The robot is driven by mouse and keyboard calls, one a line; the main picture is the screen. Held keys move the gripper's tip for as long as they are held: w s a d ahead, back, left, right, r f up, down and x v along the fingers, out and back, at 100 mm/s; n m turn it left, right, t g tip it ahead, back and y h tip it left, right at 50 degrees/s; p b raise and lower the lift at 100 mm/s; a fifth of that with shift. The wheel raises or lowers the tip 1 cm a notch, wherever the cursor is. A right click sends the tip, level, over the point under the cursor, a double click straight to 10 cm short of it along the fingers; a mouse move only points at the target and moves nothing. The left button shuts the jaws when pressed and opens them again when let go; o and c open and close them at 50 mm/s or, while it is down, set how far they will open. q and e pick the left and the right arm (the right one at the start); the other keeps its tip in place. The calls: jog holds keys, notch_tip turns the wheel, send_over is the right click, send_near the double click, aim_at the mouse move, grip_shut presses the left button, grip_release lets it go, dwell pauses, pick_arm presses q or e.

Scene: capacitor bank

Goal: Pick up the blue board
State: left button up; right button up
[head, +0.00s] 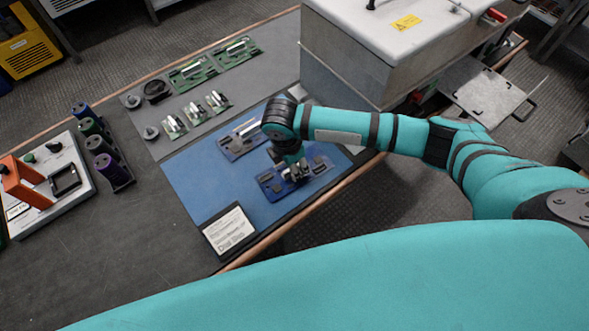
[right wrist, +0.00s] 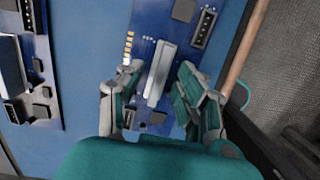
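Two blue boards lie on the blue mat (head: 190,184). The nearer blue board (head: 268,184) is under my right gripper (head: 294,170). In the right wrist view this board (right wrist: 168,45) runs between the two fingers of my right gripper (right wrist: 158,95), one on each side. The fingers are apart; whether they touch the board's edges I cannot tell. The board has a pale slot and dark connectors. The other blue board (head: 232,146) lies further back, and shows at the left of the right wrist view (right wrist: 38,70). My left gripper is out of view.
Green boards (head: 238,52) and metal capacitors (head: 172,127) lie on the grey mat behind. A white-topped cabinet (head: 375,70) stands at the right. A label card (head: 229,230) lies at the mat's front. A white device (head: 45,190) and dark cylinders (head: 107,168) stand at left.

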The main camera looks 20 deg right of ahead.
grip_shut()
jog(key=shift+r, duration=0.1)
dwell(0.3)
